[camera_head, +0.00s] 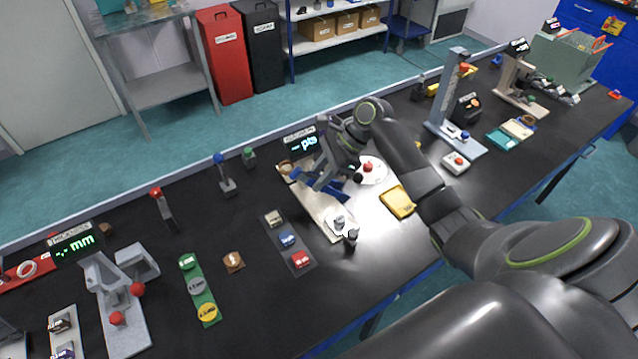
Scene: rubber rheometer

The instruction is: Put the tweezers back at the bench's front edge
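I cannot clearly make out the tweezers in the head view. My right arm comes in from the lower right and bends down at the wrist. My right gripper (322,176) is over the instrument with the "pts" display (301,144), close to its blue parts (333,189). Its fingers are small and overlap the instrument, so I cannot tell whether they are open or hold anything. The instrument's pale base (314,213) runs toward the bench's front edge, with a small round white dish (340,222) at its near end. My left gripper is not in view.
The black bench (365,265) has bare room near its front edge. Nearby are a yellow tray (398,202), a white disc with a red knob (370,170) and a dark block rack (275,228). A grey column stand (450,100) stands farther right.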

